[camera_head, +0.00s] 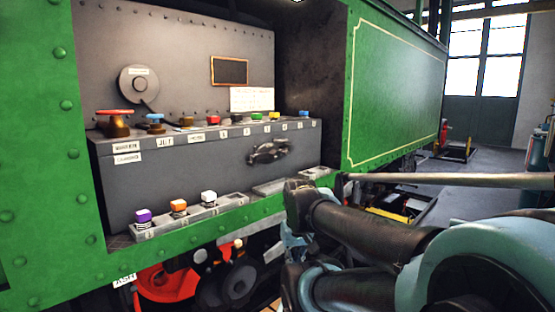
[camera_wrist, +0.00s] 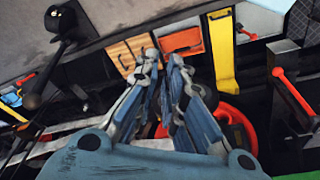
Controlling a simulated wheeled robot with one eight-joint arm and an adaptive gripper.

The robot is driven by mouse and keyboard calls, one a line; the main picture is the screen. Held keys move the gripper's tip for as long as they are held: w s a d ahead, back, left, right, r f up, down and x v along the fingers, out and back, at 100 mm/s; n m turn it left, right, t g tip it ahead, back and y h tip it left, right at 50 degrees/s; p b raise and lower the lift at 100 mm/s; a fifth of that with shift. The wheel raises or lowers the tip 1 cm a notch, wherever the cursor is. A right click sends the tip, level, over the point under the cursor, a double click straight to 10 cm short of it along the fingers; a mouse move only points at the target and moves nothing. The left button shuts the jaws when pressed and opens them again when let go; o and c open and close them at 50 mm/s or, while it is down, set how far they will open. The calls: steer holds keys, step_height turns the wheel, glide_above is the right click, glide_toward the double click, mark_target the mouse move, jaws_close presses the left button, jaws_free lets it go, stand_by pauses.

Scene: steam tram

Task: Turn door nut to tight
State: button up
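No part is clearly marked as the door nut. A grey round plate (camera_head: 139,86) with a label and a short arm pointing down is on the tram's back wall in the head view. A dark handle-like fitting (camera_head: 268,150) sticks out of the grey box front, right of centre. In the wrist view, my gripper (camera_wrist: 164,62) has two blue fingers with a narrow gap between their tips and nothing visible held. It points at orange and brown slatted parts and a red wheel (camera_wrist: 232,128). In the head view, my arm mostly hides it.
The grey box (camera_head: 200,165) carries a row of coloured knobs on top. Purple, orange and white-topped blocks stand in a tray (camera_head: 190,224) on the green ledge. A green panel (camera_head: 395,95) stands at the right. The aisle floor (camera_head: 475,180) beyond it is partly clear.

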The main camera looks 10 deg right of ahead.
steer(key=o, duration=0.4)
steer(key=shift+s+a+r, duration=0.15)
steer(key=shift+s+r, duration=0.05)
steer(key=shift+s, duration=0.2)
steer(key=shift+o, duration=0.4)
steer(key=w+a+r+n+t+y, duration=0.1)
steer(key=w+a+r+n+y, duration=0.1)
steer(key=w, duration=0.4)
step_height(320, 180, up, 2)
steer(key=a+y, duration=0.1)
steer(key=y, duration=0.1)
steer(key=shift+a+y, duration=0.4)
steer(key=n+t+y, duration=0.5)
steer(key=n+t, duration=0.2)
steer(key=t, duration=0.5)
glide_toward(278, 155)
steer(key=shift+x, duration=4.85)
steer(key=shift+a, duration=0.1)
